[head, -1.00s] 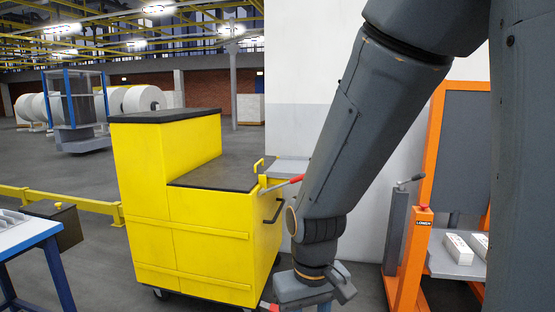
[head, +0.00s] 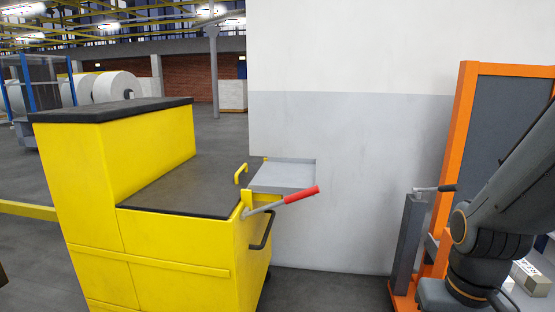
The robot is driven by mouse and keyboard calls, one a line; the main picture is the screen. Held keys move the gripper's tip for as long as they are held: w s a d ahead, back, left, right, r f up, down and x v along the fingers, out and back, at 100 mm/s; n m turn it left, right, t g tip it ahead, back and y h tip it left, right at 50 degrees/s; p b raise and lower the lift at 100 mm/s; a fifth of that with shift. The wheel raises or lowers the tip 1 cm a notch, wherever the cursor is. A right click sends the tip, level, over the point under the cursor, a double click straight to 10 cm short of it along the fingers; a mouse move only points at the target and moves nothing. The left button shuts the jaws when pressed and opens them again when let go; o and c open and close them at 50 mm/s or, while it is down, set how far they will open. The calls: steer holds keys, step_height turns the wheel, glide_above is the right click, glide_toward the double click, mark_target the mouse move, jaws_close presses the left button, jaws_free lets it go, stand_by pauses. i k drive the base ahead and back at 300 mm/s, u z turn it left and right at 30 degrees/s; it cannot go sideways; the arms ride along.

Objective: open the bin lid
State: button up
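A yellow cart (head: 165,225) with a stepped black top stands at left centre in the head view. At its right end are a flat grey plate (head: 283,177) and a grey lever with a red grip (head: 301,195). I cannot tell which part, if any, is the bin lid; no open bin mouth shows. My gripper (head: 448,298) is at the lower right, cut by the bottom edge. It is well to the right of the lever and apart from it. Its fingertips are hidden, so open or shut does not show.
A pale wall (head: 350,110) stands behind the cart. An orange-framed stand (head: 463,120) is at right, with a grey post and black-gripped lever (head: 433,189) beside it. A labelled block (head: 530,278) lies at the far right. Grey floor (head: 320,292) is clear between cart and stand.

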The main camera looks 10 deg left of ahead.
mark_target(209, 186)
steer(key=u, duration=0.05)
steer(key=i, duration=0.8)
steer(key=u, duration=0.7)
steer(key=i, duration=0.65)
steer(key=u, duration=0.55)
